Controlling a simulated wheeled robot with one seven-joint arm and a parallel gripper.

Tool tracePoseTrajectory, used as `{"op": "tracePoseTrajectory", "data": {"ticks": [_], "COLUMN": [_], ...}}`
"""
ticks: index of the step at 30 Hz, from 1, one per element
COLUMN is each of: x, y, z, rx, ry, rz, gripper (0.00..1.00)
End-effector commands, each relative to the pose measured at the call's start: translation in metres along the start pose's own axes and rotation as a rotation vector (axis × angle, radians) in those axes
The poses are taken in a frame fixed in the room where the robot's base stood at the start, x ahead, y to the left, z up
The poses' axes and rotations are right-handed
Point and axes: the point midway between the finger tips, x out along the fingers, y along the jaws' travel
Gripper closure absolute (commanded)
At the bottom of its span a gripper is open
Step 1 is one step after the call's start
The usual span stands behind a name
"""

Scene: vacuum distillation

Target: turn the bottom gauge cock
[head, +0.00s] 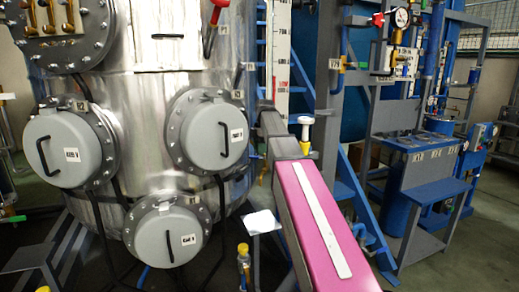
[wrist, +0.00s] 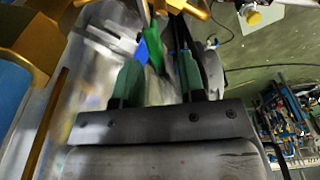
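In the wrist view my gripper (wrist: 160,58) has two green fingers held apart, with a visible gap between them. A small blue and green handle-like piece (wrist: 150,45) shows between and beyond the fingertips; I cannot tell whether they touch it. It may be the bottom gauge cock, but blur makes this uncertain. Brass fittings (wrist: 35,40) are close by at the upper left. In the head view the white gauge scale (head: 281,50) stands upright right of the tank. Its lower end, the cock and my gripper are hidden or too small to make out there.
The steel tank (head: 150,110) with grey round covers (head: 211,137) fills the left of the head view. A yellow-topped fitting (head: 243,250) is low in front. A blue and grey bench (head: 430,190) stands at the right, with open floor (head: 450,260) in front.

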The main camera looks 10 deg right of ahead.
Motion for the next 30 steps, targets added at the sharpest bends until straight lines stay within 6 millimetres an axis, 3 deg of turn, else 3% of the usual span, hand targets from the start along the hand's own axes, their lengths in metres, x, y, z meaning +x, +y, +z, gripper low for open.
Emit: {"op": "tracePoseTrajectory", "data": {"ticks": [7,21,30], "x": [-0.016,-0.095,-0.108], "y": [0.001,0.001,0.000], "z": [0.000,0.000,0.000], "rx": [0.000,0.000,0.000], "ry": [0.000,0.000,0.000], "rz": [0.000,0.001,0.000], "gripper": [0.63,0.63,0.63]}}
